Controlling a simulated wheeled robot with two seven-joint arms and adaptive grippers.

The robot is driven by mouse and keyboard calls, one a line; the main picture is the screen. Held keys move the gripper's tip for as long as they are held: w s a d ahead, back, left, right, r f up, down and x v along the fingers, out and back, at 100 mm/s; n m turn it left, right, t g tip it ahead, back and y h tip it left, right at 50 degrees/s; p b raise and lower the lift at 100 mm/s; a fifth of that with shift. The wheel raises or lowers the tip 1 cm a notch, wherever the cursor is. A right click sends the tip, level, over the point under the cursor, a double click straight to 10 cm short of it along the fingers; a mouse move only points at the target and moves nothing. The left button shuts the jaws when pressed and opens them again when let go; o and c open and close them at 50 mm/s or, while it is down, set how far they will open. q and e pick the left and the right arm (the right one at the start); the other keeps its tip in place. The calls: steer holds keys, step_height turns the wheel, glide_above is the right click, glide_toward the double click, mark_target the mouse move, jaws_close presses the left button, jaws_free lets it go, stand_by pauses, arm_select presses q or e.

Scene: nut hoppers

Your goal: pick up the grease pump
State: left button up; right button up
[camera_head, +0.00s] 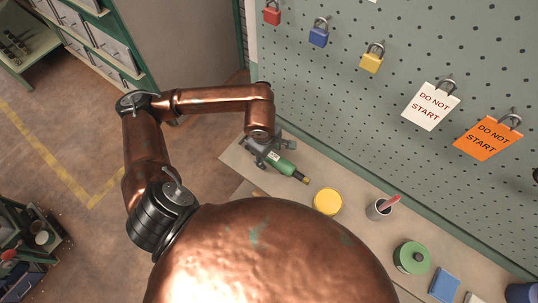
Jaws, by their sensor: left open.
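The green object that looks like the grease pump (283,168) lies on the bench near the pegboard's foot. It has a green body with a pale label and a dark, thin end pointing to the lower right. My left gripper (268,154) is open above its upper-left end, with grey fingers close around or over that end. Whether the fingers touch it I cannot tell. The gripper hides that end of the pump. My right gripper is not in view.
On the bench (327,175), a yellow round lid (327,202), a cup with a red-handled item (379,209) and a green roll (412,258) lie to the right. The pegboard (400,150) with padlocks and tags rises just behind. My copper body hides the near bench.

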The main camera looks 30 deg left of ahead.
arm_select(q)
steer(key=shift+c, duration=0.4)
jaws_close()
